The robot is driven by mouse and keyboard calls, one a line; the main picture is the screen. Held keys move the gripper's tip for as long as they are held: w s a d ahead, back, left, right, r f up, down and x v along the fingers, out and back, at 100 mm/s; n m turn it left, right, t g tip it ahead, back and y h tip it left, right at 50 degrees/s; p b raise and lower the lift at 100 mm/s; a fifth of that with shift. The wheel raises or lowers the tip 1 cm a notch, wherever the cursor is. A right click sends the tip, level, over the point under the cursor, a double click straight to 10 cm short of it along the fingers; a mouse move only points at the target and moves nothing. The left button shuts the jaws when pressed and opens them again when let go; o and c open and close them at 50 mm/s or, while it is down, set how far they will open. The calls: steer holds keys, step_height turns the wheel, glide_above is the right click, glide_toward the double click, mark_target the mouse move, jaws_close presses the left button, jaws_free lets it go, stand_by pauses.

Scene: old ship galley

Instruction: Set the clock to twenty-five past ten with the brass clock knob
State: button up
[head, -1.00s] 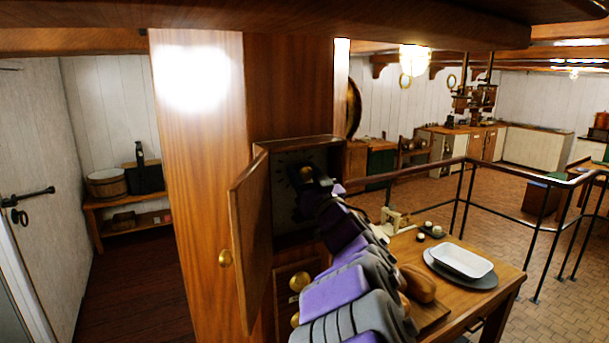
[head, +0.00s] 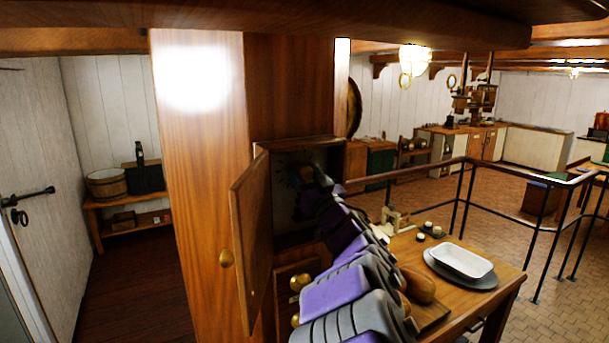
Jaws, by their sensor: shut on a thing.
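The clock (head: 285,172) sits in a wooden box on the wood-panelled column, with its hinged door (head: 250,240) standing open to the left. Its dark face shows a few pale marks, but most of it is hidden behind my arm and I cannot read the hands. My gripper (head: 308,178) reaches into the box at the clock face and is shut on the brass clock knob, which is mostly hidden by the gripper and arm. A small brownish round part shows at the gripper's end.
Brass knobs (head: 299,282) show on the panel below the box, close to my arm. A wooden table (head: 480,308) at right holds a white dish (head: 462,261), bread (head: 417,284) and small items. A dark railing (head: 455,215) stands behind it.

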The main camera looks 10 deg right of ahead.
steer(key=o, duration=0.6)
steer(key=shift+f, duration=0.25)
steer(key=o, duration=0.4)
steer(key=shift+w+a, duration=0.1)
steer(key=shift+w, duration=0.1)
steer(key=shift+s+r, duration=0.15)
steer(key=b+v, duration=0.1)
steer(key=v, duration=1.6)
steer(key=shift+s+b, duration=0.15)
steer(key=shift+b, duration=0.2)
